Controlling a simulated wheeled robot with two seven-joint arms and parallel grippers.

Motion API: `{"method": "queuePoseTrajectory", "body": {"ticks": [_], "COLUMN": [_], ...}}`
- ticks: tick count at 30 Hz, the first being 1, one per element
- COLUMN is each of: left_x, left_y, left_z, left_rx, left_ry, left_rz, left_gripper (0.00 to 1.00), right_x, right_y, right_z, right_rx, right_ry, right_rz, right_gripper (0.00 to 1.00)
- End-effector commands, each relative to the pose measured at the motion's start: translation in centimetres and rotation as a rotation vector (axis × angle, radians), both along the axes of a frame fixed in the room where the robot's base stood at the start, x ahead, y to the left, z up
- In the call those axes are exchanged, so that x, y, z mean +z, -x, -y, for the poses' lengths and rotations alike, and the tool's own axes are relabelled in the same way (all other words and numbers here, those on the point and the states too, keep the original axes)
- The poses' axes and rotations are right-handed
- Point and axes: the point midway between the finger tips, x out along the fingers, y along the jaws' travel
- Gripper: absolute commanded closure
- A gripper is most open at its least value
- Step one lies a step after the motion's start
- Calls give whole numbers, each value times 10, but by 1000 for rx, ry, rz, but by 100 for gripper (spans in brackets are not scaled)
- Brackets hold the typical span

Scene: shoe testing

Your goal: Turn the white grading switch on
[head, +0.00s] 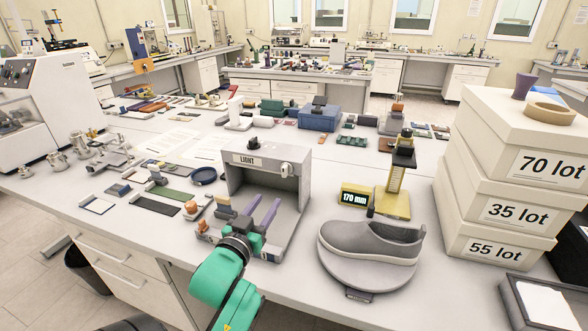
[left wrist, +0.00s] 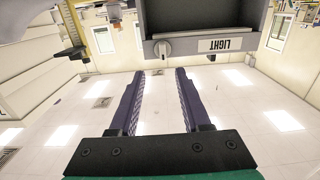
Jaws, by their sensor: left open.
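The white switch (head: 287,169) is on the front of the grey light box (head: 238,170), at the right end of its top panel beside the LIGHT label (head: 246,160). In the left wrist view, which shows the box upside down, the switch (left wrist: 162,48) lies just beyond the fingertips, about in line with the gap between them. My left gripper (head: 261,209) is open and empty, in front of the box opening and below the switch in the head view. Its two purple fingers (left wrist: 161,76) are apart and do not visibly touch the switch. My right gripper is not in view.
A grey shoe (head: 372,240) rests on a round stand (head: 368,275) right of the box. A yellow gauge (head: 396,190) and a 170 mm display (head: 355,196) stand behind it. Stacked lot boxes (head: 495,215) are at right. Small samples (head: 155,206) lie left.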

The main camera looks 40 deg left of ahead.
Motion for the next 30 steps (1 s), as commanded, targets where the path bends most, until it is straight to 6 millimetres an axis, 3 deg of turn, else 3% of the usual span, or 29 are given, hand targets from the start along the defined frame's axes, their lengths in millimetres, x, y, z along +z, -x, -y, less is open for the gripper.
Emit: {"method": "queuePoseTrajectory", "body": {"ticks": [4, 10, 15, 20, 27, 29, 30], "left_x": [5, 4, 1, -1, -3, -3, -3], "left_y": [-26, -78, -115, -131, -133, -133, -133], "left_z": [-9, -27, -40, -46, -46, -46, -46], "left_rx": [0, 0, -1, -1, -1, -1, -1], "left_ry": [-2, 0, 0, 1, 1, 1, 1], "left_rz": [3, 1, -1, -2, -2, -2, -2], "left_gripper": [52, 52, 52, 52, 52, 72, 87], "right_x": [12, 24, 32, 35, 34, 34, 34], "right_y": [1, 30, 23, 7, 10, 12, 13], "right_z": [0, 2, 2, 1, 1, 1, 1], "right_rx": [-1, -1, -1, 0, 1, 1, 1], "right_ry": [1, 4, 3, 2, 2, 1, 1], "right_rz": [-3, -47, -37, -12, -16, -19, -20], "right_gripper": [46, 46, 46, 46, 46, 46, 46]}}
